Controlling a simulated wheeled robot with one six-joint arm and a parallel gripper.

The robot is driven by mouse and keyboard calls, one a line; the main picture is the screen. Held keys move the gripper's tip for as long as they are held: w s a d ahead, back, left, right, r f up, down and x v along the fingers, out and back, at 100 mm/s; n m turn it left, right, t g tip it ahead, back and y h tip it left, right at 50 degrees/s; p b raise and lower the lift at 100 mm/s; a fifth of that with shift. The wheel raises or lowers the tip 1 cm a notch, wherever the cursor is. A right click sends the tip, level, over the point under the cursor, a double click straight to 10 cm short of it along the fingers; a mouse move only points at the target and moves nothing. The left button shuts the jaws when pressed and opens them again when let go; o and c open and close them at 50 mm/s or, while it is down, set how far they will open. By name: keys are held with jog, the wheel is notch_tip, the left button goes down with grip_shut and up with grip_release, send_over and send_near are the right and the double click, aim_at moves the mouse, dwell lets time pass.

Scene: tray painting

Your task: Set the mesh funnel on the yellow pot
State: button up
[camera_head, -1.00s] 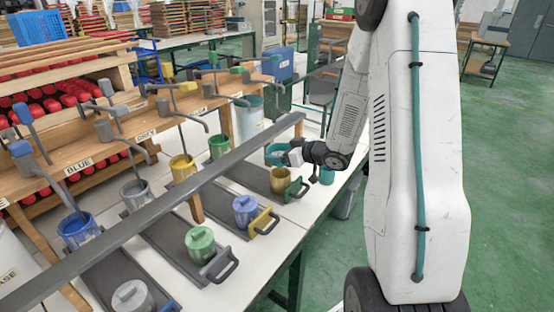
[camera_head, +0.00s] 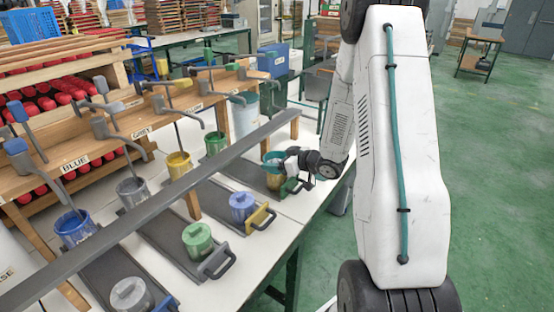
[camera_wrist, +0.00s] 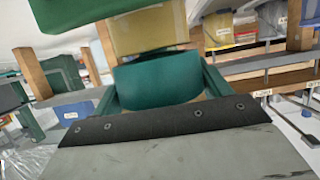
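The mesh funnel (camera_head: 270,157), teal and round, is held at the end of my arm, just over the yellow pot (camera_head: 273,183). My gripper (camera_head: 288,157) reaches it from the right and is shut on its side. In the wrist view, which appears upside down, the funnel (camera_wrist: 155,82) fills the middle. The yellow pot (camera_wrist: 150,32) lies directly against it in that picture. The funnel looks in line with the pot, at or very close to its rim; I cannot tell whether they touch. The mesh is hidden.
The pot stands on a dark tray with a green handle (camera_head: 291,188). Beside it are a blue pot (camera_head: 242,206) and a green pot (camera_head: 197,240) on neighbouring trays. A long grey rail (camera_head: 165,208) crosses the bench.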

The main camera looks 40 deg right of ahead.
jog(key=o, duration=0.4)
jog(key=shift+r, duration=0.15)
jog(key=r+v, duration=0.1)
jog(key=v, duration=1.1)
jog(key=a+r+m+g+h, duration=0.3)
jog(key=r+g+h, duration=0.2)
jog(key=r+h, duration=0.55)
jog(key=s+a+r+g+y, duration=0.2)
jog(key=s+a, duration=0.4)
jog(key=s, duration=0.2)
jog(key=s+a+r+g+y, duration=0.1)
jog(key=s+a+r+g, duration=0.1)
jog(key=s+a, duration=0.5)
jog(key=s+a+r+m+g+y, duration=0.1)
jog(key=s+a+r+g+y, duration=0.1)
jog(key=s+a, duration=0.5)
jog(key=shift+s+g+y, duration=0.35)
jog(key=shift+s+g, duration=0.15)
jog(key=shift+s, duration=0.75)
